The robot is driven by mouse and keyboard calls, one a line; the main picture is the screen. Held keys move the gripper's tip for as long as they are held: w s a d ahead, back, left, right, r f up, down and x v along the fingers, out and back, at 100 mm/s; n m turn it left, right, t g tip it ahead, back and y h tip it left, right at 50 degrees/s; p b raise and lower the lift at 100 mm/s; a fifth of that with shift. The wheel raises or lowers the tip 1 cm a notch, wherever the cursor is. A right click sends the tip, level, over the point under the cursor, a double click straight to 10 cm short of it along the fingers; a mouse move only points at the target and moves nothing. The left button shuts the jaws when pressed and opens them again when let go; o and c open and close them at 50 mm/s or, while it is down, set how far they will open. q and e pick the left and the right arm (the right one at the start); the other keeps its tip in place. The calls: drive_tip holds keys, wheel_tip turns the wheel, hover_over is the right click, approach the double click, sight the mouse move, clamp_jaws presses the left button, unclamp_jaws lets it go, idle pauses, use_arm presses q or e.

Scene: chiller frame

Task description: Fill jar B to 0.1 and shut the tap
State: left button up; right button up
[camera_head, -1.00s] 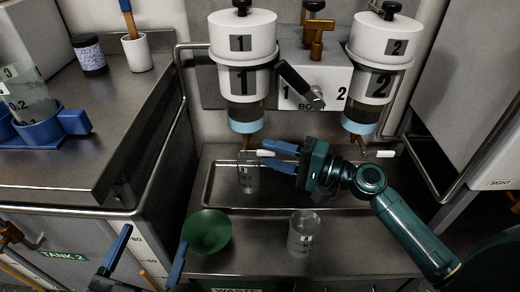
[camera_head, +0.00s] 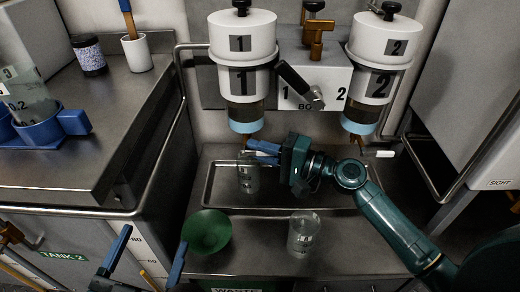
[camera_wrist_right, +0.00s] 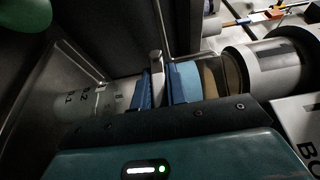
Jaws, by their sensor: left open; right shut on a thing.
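A clear jar (camera_head: 248,180) stands in the tray under the spout of vessel 1 (camera_head: 243,60). Its 0.1 and 0.2 marks show in the right wrist view (camera_wrist_right: 85,104); its level and letter are unclear. A second clear jar (camera_head: 303,234) stands on the shelf in front of the tray. My right gripper (camera_head: 262,150) is at the spout of vessel 1, above the first jar. My left gripper (camera_head: 147,258) is open and empty at the lower left.
A green funnel (camera_head: 207,232) sits on the shelf left of the second jar. Vessel 2 (camera_head: 380,60) hangs at right with its own white tap lever (camera_head: 385,154). A blue holder (camera_head: 40,130) with a marked clear container stands on the left counter. The tray's right part is clear.

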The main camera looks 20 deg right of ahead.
clamp_jaws()
use_arm(q)
drive_tip(key=s+a+r+n+g+y+p, duration=0.1)
drive_tip(key=a+r+n+g+y+p, duration=0.3)
drive_tip(key=p, duration=1.4)
wheel_tip(320, 180, up, 3)
drive_tip(key=shift+s+f+n+g, duration=0.1)
drive_tip(key=shift+s+n+g, duration=0.25)
drive_tip(key=shift+n, duration=0.35)
use_arm(e)
drive_tip(key=g+h, duration=0.1)
drive_tip(key=r+n+g+h, duration=0.1)
drive_tip(key=h, duration=0.1)
drive_tip(key=n+g+h, duration=0.1)
drive_tip(key=shift+a+r, duration=0.2)
drive_tip(key=shift+r, duration=0.1)
